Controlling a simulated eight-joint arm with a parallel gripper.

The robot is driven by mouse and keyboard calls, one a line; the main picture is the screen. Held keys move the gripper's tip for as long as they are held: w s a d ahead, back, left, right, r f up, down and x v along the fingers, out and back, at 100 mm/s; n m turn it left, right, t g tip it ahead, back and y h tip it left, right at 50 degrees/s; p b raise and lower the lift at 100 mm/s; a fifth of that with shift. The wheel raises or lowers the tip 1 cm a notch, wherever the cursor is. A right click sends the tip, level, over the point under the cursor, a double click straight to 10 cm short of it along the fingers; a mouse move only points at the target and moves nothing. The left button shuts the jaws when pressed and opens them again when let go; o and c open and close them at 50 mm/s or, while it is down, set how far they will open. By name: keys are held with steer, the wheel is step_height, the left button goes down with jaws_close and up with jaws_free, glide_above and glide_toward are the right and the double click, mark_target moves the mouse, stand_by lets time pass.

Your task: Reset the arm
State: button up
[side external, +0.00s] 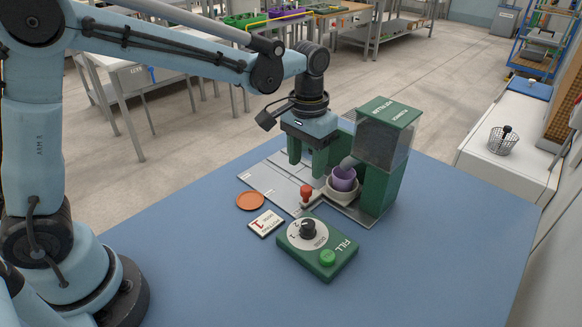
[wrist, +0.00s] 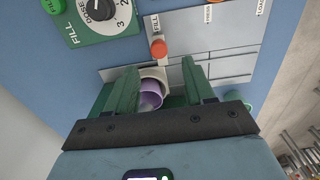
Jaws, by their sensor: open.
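My gripper (side external: 308,162) hangs over the grey plate, just left of the green dispenser (side external: 378,190). Its two green fingers point down, apart, with nothing seen held between them. In the wrist view the gripper (wrist: 161,74) is open, and a purple pot (wrist: 151,94) shows partly between and below the fingers. In the side view the purple pot (side external: 343,179) sits in a pale round holder (side external: 334,194) under the dispenser's spout. The pot's contents cannot be made out.
A red-topped lever (side external: 306,192) stands before the pot. A green control box (side external: 317,247) with dial and button, a white card (side external: 266,223) marked 1 and an orange saucer (side external: 250,201) lie nearer. The grey plate (side external: 264,180) is bare at left. The blue table is clear at right.

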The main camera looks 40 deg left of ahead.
steer(key=s+a+r+t, duration=0.3)
steer(key=s+a+t, duration=0.4)
steer(key=s, duration=0.5)
steer(key=shift+s+a+r, duration=0.35)
steer(key=shift+s+a, duration=0.05)
steer(key=shift+a, duration=0.25)
